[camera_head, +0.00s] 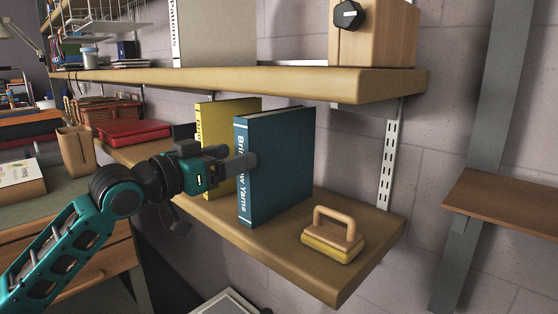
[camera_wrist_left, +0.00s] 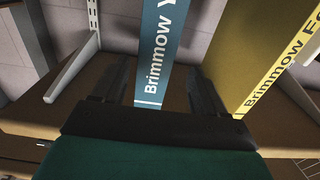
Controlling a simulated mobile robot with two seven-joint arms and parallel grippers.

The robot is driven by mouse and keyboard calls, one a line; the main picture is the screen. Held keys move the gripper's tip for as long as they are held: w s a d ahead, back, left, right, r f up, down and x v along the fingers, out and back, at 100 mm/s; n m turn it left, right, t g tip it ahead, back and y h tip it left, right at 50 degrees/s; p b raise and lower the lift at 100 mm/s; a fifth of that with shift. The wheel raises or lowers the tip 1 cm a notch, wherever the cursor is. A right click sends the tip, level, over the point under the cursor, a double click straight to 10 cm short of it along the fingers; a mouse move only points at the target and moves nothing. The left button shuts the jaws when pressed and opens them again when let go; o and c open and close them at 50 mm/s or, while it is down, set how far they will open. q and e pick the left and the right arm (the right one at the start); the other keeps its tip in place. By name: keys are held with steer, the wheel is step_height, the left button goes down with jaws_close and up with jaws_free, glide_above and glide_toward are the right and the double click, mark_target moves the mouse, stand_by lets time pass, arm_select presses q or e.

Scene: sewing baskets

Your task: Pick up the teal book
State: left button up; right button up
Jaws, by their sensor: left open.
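The teal book (camera_head: 275,165) stands upright on the lower shelf, its spine facing my left arm. My left gripper (camera_head: 236,158) is open at the spine, at about mid-height. In the left wrist view the teal spine (camera_wrist_left: 158,50) shows between the two open fingers (camera_wrist_left: 162,80), one on each side. I cannot tell whether the fingers touch the covers. In the head view one finger shows in front of the book; the other is mostly hidden. My right gripper is not in view.
A yellow book (camera_head: 228,112) stands close to the left of the teal one; it also shows in the wrist view (camera_wrist_left: 275,85). A wooden-handled block (camera_head: 333,237) lies to the right on the shelf (camera_head: 290,262). The upper shelf (camera_head: 250,82) runs overhead.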

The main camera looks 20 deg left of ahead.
mark_target(262, 149)
arm_select(q)
steer(key=shift+d+f+x, duration=0.1)
steer(key=shift+d+x, duration=0.05)
steer(key=shift+x, duration=1.8)
steer(key=shift+d+f+x, duration=0.15)
steer(key=shift+d+x, duration=0.05)
steer(key=shift+x, duration=1.75)
steer(key=shift+s, duration=0.2)
jaws_close()
steer(key=shift+r, duration=0.25)
